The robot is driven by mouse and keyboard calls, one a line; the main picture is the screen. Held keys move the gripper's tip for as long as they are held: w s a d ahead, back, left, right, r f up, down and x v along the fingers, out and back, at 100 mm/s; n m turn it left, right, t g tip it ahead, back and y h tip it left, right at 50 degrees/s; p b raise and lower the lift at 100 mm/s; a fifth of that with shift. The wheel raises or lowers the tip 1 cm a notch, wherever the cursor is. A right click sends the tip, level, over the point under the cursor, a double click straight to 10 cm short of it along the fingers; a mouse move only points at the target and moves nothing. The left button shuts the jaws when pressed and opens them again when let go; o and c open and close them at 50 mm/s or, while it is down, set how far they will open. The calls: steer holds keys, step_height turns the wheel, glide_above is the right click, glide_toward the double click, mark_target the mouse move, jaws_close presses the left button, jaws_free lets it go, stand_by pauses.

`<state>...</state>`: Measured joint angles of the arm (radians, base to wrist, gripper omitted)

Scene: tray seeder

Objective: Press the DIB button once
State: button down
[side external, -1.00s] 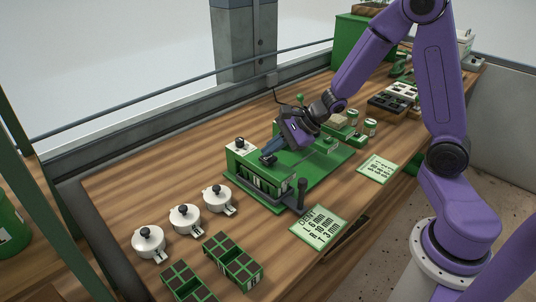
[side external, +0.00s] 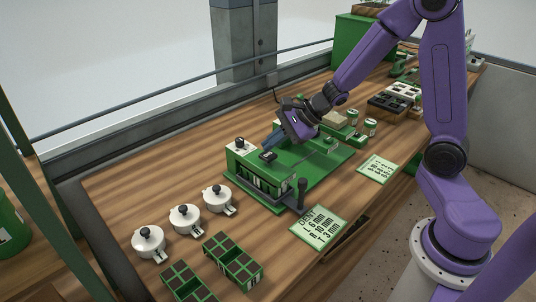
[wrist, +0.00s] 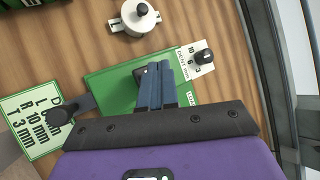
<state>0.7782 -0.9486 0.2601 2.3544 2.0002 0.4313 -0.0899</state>
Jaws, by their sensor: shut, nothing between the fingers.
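The green seeder machine (side external: 258,182) stands on the wooden bench. A small dark block (side external: 267,156), which looks like the button, sits on its top; its lettering is not legible. My purple gripper (side external: 266,146) has its blue-grey fingers shut and empty, pointing down-left just above and behind this block, seemingly clear of it. In the wrist view my shut fingers (wrist: 157,84) lie over the green top (wrist: 112,90) and hide most of the dark block (wrist: 139,74). A white dial plate with a black knob (side external: 240,143) is left of the fingers.
A black-knobbed lever (side external: 302,186) stands at the machine's front right corner. Several white lidded pots (side external: 185,217) and green-framed cell trays (side external: 233,258) are at the left. A printed card (side external: 319,228) lies in front. Bare wood lies left of the machine.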

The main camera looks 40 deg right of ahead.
mark_target(272, 155)
steer(key=shift+r, duration=0.2)
steer(key=shift+r, duration=2.45)
steer(key=s+a+n+g, duration=0.3)
steer(key=s+a+n, duration=0.1)
steer(key=s+n, duration=0.45)
steer(key=s+a+n+g, duration=0.45)
steer(key=s+n, duration=0.25)
steer(key=s, duration=0.3)
steer(key=s+d+f+n+h, duration=0.1)
steer(key=s+d+n+h, duration=0.4)
steer(key=s+n, duration=0.5)
steer(key=d+n+t, duration=0.1)
steer(key=d+n, duration=0.1)
steer(key=n, duration=0.3)
steer(key=shift+s+d+f+n+h, duration=0.3)
steer(key=shift+s+f+n+h, duration=0.05)
steer(key=shift+f+h, duration=0.05)
